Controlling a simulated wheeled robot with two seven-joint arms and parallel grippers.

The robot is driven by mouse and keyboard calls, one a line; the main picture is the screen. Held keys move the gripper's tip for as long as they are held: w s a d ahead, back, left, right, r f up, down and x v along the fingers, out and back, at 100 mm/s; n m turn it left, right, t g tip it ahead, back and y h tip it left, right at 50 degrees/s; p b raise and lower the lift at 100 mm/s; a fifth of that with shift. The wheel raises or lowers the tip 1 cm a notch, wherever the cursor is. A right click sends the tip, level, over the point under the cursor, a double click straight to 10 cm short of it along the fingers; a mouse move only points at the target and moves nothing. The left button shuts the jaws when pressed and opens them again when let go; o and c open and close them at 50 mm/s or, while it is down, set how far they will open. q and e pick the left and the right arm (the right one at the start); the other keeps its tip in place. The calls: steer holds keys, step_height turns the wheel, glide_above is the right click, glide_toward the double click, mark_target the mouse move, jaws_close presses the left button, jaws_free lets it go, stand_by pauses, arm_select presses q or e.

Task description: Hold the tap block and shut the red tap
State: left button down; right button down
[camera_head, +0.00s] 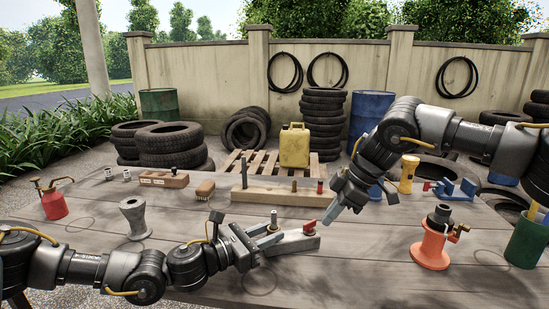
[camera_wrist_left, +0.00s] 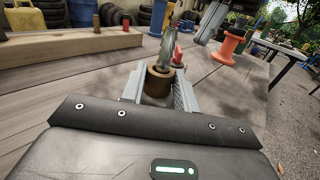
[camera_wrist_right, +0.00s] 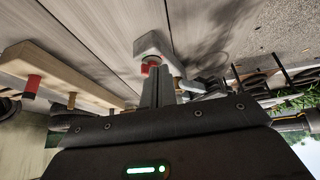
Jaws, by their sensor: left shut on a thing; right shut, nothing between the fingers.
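The grey tap block (camera_head: 292,243) lies on the table at the front middle. My left gripper (camera_head: 266,241) is shut on its left end. In the left wrist view a brown round fitting (camera_wrist_left: 158,82) sits between the fingers, with the grey block beyond it. The red tap (camera_head: 309,228) is on the block's right part; it also shows in the left wrist view (camera_wrist_left: 177,57). My right gripper (camera_head: 329,219) is shut and empty, tips down close beside the red tap. In the right wrist view the red tap (camera_wrist_right: 147,68) is partly hidden by the fingers; I cannot tell whether they touch.
A long wooden block with pegs (camera_head: 275,195) lies behind the tap block. An orange spool stand (camera_head: 431,248) is to the right, a grey spool (camera_head: 135,218) and red oil can (camera_head: 53,202) to the left.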

mark_target(315, 228)
steer(key=shift+f, duration=1.05)
steer(key=shift+w+a, duration=0.35)
steer(key=shift+a, duration=0.2)
steer(key=shift+w+d, duration=0.1)
steer(key=shift+w, duration=0.1)
stand_by(0.6)
steer(key=shift+w+d, duration=0.1)
steer(key=shift+w, duration=0.75)
stand_by(0.4)
steer(key=shift+d, duration=0.4)
step_height(315, 228, up, 6)
stand_by(0.4)
